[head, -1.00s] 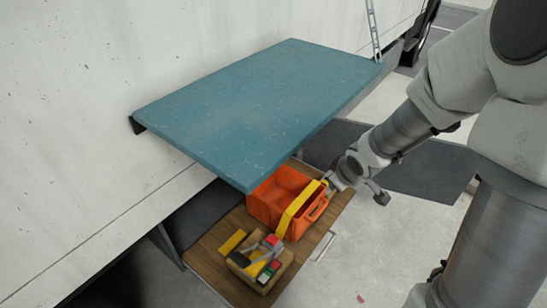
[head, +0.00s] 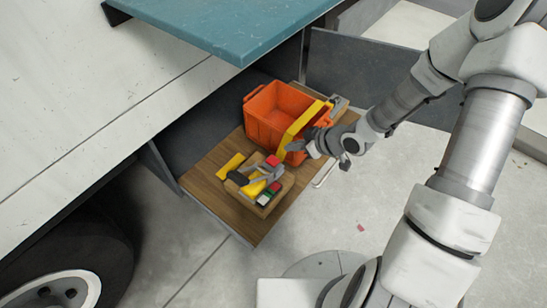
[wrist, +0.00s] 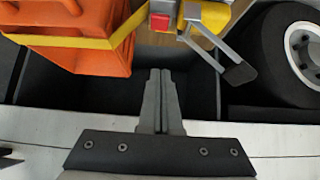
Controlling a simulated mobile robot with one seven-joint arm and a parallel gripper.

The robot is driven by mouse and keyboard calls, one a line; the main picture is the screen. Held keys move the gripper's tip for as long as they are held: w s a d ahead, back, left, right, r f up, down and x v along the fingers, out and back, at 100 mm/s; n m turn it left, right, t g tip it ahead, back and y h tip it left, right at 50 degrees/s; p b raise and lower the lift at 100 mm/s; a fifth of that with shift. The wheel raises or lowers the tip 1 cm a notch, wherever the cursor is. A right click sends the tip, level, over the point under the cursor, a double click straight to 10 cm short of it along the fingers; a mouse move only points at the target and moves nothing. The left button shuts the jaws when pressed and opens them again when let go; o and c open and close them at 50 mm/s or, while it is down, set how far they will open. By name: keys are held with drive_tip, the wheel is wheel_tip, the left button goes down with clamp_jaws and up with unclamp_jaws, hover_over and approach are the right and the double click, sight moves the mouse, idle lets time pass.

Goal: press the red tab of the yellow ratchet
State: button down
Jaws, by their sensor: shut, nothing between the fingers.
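A wooden tray (head: 262,209) holds a yellow piece (head: 256,187) with a grey lever and a red block (head: 272,160) close by. I take this group as the ratchet and its red tab, but cannot be sure. In the wrist view the red tab (wrist: 160,23) is at the top centre, beside a yellow body (wrist: 207,14) and a grey lever (wrist: 238,72). My gripper (head: 290,147) is at the crate's near side, right of the tray. In the wrist view my gripper (wrist: 160,72) is shut and empty, its tips apart from the red tab in the picture.
An orange crate (head: 262,122) with a yellow band (head: 300,128) stands behind the tray on a wooden board (head: 205,182). It fills the upper left of the wrist view. A wheel (head: 65,285) is at lower left.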

drive_tip(key=b, duration=0.5)
hover_over(273, 162)
wheel_tip(273, 162, down, 7)
drive_tip(key=shift+d+f, duration=0.1)
drive_tip(key=shift+f, duration=0.05)
wheel_tip(273, 162, down, 2)
drive_tip(key=shift+f+b, duration=0.2)
drive_tip(key=shift+b, duration=0.2)
drive_tip(key=shift+f, duration=0.7)
drive_tip(key=shift+b, duration=0.3)
